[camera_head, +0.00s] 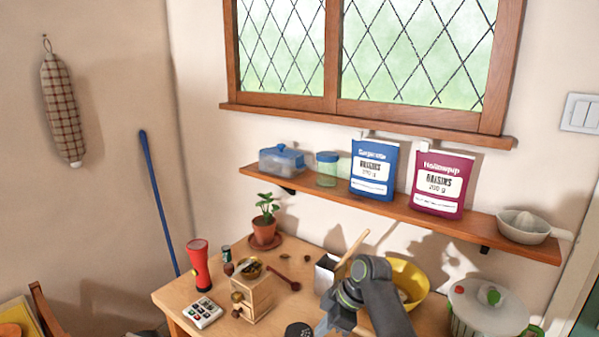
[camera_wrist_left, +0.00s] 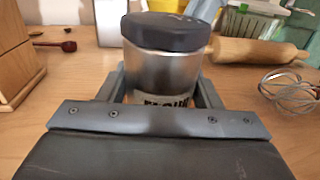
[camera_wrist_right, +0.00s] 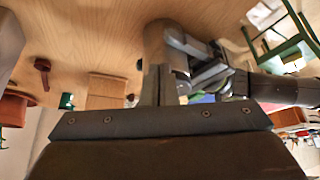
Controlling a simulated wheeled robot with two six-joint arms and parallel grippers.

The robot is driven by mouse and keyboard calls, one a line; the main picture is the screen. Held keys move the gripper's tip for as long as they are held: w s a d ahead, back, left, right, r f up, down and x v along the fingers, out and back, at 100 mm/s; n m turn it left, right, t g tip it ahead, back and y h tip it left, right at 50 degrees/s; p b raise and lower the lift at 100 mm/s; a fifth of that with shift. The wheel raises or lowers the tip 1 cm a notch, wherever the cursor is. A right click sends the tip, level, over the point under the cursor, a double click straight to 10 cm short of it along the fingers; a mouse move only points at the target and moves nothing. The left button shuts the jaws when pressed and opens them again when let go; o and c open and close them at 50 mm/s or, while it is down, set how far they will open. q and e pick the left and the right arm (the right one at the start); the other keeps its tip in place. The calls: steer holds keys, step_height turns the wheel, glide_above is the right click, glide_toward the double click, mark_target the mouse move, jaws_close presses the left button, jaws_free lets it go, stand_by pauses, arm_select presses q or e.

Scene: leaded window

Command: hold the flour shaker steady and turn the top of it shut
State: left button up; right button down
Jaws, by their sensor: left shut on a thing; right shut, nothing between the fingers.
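The flour shaker (camera_wrist_left: 165,72) has a shiny metal body, a dark faceted top (camera_wrist_left: 165,30) and a partly hidden label in the left wrist view. It stands upright between the fingers of my left gripper (camera_wrist_left: 160,92), which is shut on its body. In the head view only the shaker's dark top (camera_head: 299,329) shows at the bottom edge; the left gripper is out of that frame. My right gripper (camera_head: 328,324) is just right of the top in the head view. In the right wrist view its fingers (camera_wrist_right: 157,86) are shut and empty. I cannot tell whether they touch the top.
A wooden grinder (camera_head: 252,296) stands left of the shaker, with a dark red spoon (camera_head: 284,278) behind it. A yellow bowl (camera_head: 412,276) and a pale lidded pot (camera_head: 487,308) are on the right. A rolling pin (camera_wrist_left: 255,51) and whisk (camera_wrist_left: 290,88) lie right of the shaker.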

arm_select(q)
steer(key=shift+d, duration=0.1)
arm_select(e)
steer(key=shift+s+a, duration=0.2)
steer(key=shift+s, duration=0.3)
steer(key=shift+d, duration=0.1)
step_height(320, 180, up, 6)
steer(key=shift+d, duration=0.4)
stand_by(0.4)
arm_select(q)
steer(key=o, duration=1.2)
steer(key=shift+s, duration=0.1)
